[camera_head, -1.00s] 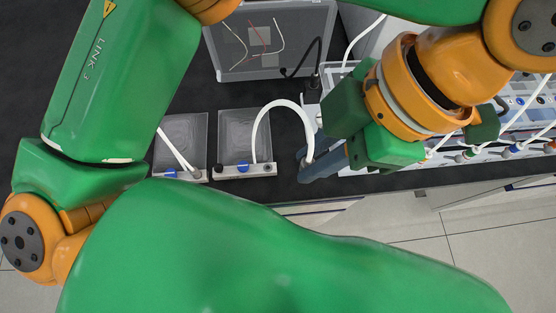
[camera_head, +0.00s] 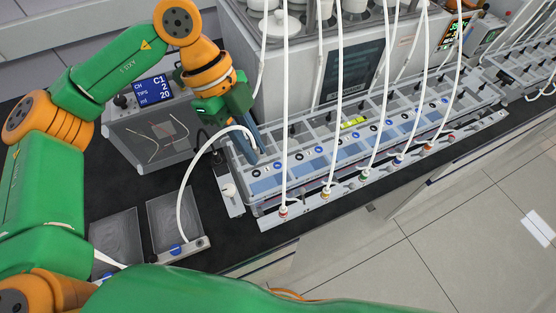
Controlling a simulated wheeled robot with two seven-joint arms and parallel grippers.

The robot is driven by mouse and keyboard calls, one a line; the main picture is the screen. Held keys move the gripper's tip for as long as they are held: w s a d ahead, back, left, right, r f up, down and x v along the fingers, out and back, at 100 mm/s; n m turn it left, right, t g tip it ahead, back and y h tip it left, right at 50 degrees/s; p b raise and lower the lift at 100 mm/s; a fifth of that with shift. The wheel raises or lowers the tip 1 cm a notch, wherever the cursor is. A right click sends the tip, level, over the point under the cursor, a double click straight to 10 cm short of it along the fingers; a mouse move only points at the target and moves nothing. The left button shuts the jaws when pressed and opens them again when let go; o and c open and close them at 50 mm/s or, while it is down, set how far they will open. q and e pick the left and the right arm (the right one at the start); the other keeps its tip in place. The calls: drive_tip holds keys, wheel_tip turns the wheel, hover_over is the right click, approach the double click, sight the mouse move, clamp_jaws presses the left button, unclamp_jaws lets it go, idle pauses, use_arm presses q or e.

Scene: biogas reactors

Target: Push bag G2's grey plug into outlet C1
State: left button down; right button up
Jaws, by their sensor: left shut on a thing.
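Two clear flat bags lie on the dark bench: a left bag (camera_head: 116,238) and a right bag (camera_head: 174,214). No G2 label is legible. A white tube (camera_head: 183,200) arcs from the right bag's rail up to my left gripper (camera_head: 258,146). The left gripper is shut on the tube's far end, above the left end of a long tray-like unit (camera_head: 345,150) with a row of round ports. The grey plug is hidden by the fingers, and whether it touches a port cannot be told. Outlet C1 is not legible on the unit. My right gripper is out of view.
A grey box (camera_head: 150,135) with a display reading C1 stands behind the bags. Several white tubes with coloured fittings, one red fitting (camera_head: 283,211) among them, hang along the unit's front edge. A small white block (camera_head: 229,190) stands at its left end.

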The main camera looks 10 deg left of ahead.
use_arm(q)
drive_tip(key=shift+w+a+n+t, duration=0.2)
drive_tip(key=shift+w+n+t, duration=0.1)
drive_tip(key=shift+n, duration=0.4)
drive_tip(key=b, duration=0.4)
hover_over(260, 174)
drive_tip(key=a, duration=0.2)
drive_tip(key=f, duration=0.4)
drive_tip(key=shift+w+d+f, duration=0.1)
drive_tip(key=shift+d+f, duration=0.15)
drive_tip(key=shift+f, duration=0.1)
drive_tip(key=shift+d+f+b, duration=0.1)
drive_tip(key=shift+f+b, duration=0.25)
drive_tip(key=shift+f, duration=0.05)
drive_tip(key=shift+r, duration=0.1)
drive_tip(key=shift+f+b, duration=0.6)
drive_tip(key=shift+f, duration=0.4)
